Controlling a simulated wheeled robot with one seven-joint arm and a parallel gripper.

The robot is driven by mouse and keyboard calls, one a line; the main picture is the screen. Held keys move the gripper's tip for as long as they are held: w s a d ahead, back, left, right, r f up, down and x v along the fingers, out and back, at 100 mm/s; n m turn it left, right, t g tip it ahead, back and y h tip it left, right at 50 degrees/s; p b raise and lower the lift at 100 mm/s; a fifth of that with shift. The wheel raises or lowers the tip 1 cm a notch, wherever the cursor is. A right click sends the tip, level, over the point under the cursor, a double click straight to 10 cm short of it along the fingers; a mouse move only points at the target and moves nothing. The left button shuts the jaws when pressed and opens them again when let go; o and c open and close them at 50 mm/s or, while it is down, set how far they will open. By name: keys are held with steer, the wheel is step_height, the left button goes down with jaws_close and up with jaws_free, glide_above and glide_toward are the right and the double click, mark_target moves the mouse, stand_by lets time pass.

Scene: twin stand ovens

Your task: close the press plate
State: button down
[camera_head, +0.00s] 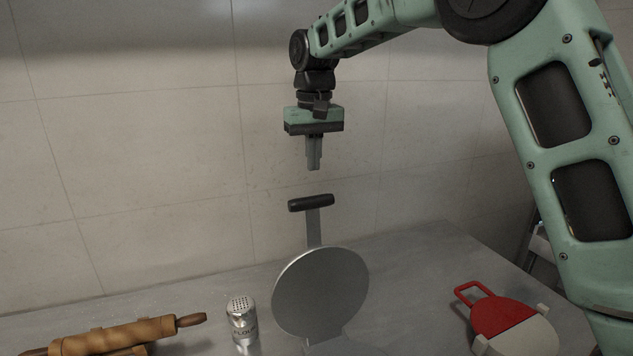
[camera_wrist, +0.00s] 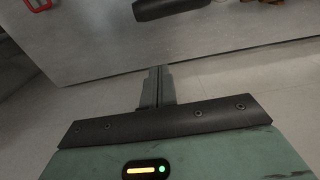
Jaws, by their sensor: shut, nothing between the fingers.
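The press plate (camera_head: 322,290) is a round grey metal disc, raised and tilted up on its hinge at the front of the counter. A flat arm rises from its top to a black bar handle (camera_head: 311,203). The lower part of the press is cut off by the picture's bottom edge. My gripper (camera_head: 314,166) points down, shut and empty, above the handle and apart from it. In the wrist view, the shut fingers (camera_wrist: 158,88) show at the middle, and the black handle (camera_wrist: 170,8) shows at the top edge.
A shaker (camera_head: 242,322) stands left of the press, with a wooden rolling pin (camera_head: 115,337) further left. A red and white item with a red loop handle (camera_head: 502,318) lies at the right. The tiled wall (camera_head: 140,130) stands behind the grey counter (camera_head: 420,262).

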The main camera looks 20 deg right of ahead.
steer(key=s+f+p, duration=0.3)
steer(key=f, duration=0.2)
steer(key=shift+s+f, duration=0.15)
steer(key=shift+s, duration=0.2)
stand_by(0.3)
